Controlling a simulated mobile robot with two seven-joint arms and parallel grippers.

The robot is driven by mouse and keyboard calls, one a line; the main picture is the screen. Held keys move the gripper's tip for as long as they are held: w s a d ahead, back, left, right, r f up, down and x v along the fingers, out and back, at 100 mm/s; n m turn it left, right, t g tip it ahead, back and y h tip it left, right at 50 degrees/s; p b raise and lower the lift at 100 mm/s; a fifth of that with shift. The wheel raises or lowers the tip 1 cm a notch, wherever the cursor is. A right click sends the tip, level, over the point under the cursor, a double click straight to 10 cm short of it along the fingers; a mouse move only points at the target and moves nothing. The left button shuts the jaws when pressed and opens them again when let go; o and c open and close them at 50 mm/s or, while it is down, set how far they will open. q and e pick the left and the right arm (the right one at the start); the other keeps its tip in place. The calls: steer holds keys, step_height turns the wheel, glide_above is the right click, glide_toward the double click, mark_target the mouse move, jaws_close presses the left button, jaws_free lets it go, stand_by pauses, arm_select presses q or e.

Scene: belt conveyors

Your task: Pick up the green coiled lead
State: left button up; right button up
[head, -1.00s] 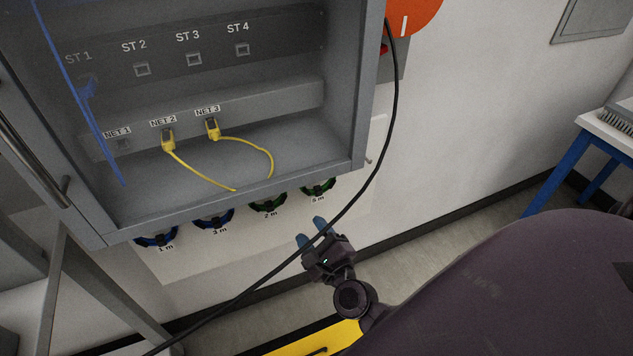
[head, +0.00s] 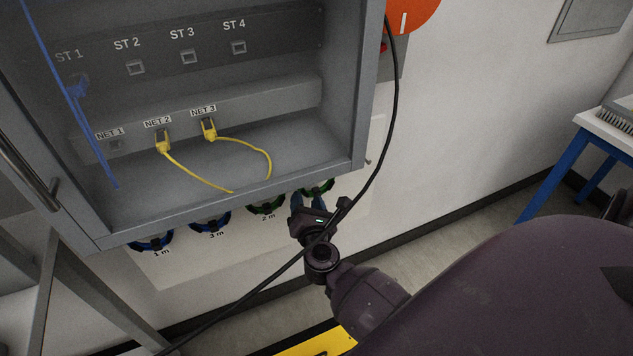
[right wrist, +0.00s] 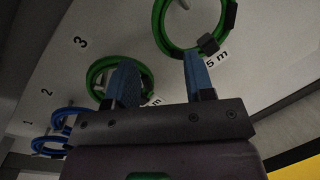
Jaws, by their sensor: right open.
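Two green coiled leads hang on the wall panel under the cabinet. The one labelled 5 m (head: 318,187) is partly behind my right gripper in the head view and shows in the upper middle of the right wrist view (right wrist: 160,33). The one labelled 2 m (head: 266,207) hangs to its left and also shows in the right wrist view (right wrist: 95,76). My right gripper (head: 309,201) is open and empty just below the 5 m coil. In the right wrist view its blue fingers (right wrist: 158,62) point towards the panel between the two green coils. My left gripper is not in view.
Two blue coils (head: 210,224) hang further left on the panel. The cabinet's lower edge (head: 230,206) overhangs the coils. A black cable (head: 391,120) hangs down from an orange disc and passes across my right gripper. Yellow cables (head: 262,151) are plugged in inside the cabinet.

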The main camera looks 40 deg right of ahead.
mark_target(315, 191)
steer(key=x, duration=0.6)
steer(key=shift+d+r, duration=0.25)
steer(key=shift+c, duration=0.3)
jaws_close()
